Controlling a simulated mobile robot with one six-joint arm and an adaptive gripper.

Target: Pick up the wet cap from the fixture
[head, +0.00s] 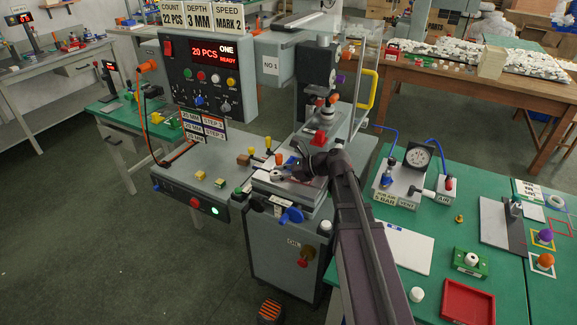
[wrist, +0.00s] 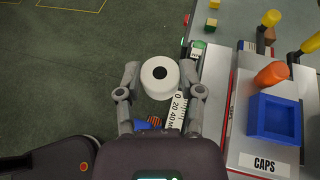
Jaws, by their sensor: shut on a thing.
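The wet cap (wrist: 160,72) is white and round with a black printed dot on top. In the wrist view it sits between the two fingers of my gripper (wrist: 160,79), which is shut on it from both sides. The blue square fixture (wrist: 274,136) stands to the right of the cap on a light plate labelled CAPS, and its pocket looks empty. The cap is apart from it, over the machine's front edge. In the head view my gripper (head: 289,172) is at the printer's slide; my arm hides part of the slide, and the fixture is not clear there.
The pad printer's panel (head: 207,80) reads 20 PCS, READY. Yellow and orange knobs (wrist: 272,73) stand beside the fixture. The green bench (head: 450,225) on the right holds a gauge box, a red tray (head: 467,303) and a white cap (head: 416,294). Open floor lies at left.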

